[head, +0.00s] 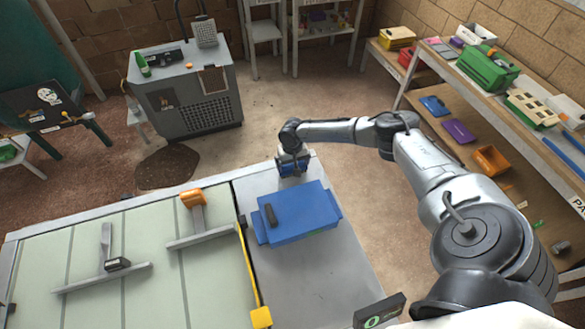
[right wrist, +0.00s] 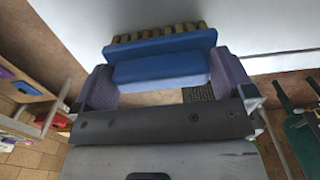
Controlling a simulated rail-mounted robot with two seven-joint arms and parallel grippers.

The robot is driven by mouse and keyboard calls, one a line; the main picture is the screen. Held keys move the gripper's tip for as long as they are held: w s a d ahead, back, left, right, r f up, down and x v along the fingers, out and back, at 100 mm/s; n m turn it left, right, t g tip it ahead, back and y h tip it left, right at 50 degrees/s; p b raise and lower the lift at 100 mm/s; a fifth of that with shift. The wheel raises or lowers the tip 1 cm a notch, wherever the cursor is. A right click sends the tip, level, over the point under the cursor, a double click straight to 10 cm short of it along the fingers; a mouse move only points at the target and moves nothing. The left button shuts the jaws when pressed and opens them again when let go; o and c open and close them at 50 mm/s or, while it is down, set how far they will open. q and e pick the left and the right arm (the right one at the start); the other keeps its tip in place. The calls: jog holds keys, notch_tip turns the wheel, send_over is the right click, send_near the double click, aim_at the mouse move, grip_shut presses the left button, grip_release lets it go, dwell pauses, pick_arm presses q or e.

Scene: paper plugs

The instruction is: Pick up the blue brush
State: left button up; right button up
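The blue brush (right wrist: 160,66) has a blue body and a row of tan bristles, seen in the right wrist view. My right gripper (right wrist: 165,85) has one finger on each side of its blue body, and both fingers appear to touch it. In the head view the right gripper (head: 292,170) points down at the far end of the grey table, with the blue of the brush (head: 291,169) showing between its fingers. I cannot tell whether the bristles touch the table. My left gripper is not in view.
A blue toolbox (head: 300,217) with a dark handle lies on the grey table (head: 335,275), just nearer than the gripper. An orange-handled squeegee (head: 196,215) and a grey one (head: 105,262) lie on the pale green panel to the left. Shelves with boxes (head: 487,68) stand at right.

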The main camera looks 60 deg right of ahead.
jog(key=c, duration=0.6)
jog(key=shift+r, duration=0.1)
jog(key=shift+c, duration=0.2)
jog(key=shift+r, duration=0.55)
jog(key=r, duration=0.1)
jog(key=s+r, duration=0.1)
jog(key=r, duration=0.1)
jog(key=shift+s+d+r, duration=0.15)
jog(key=shift+d+r, duration=0.1)
jog(key=shift+r, duration=0.1)
jog(key=s+d+r, duration=0.1)
jog(key=s+r, duration=0.5)
jog(key=s, duration=0.4)
jog(key=shift+d, duration=0.25)
jog(key=shift+s, duration=0.1)
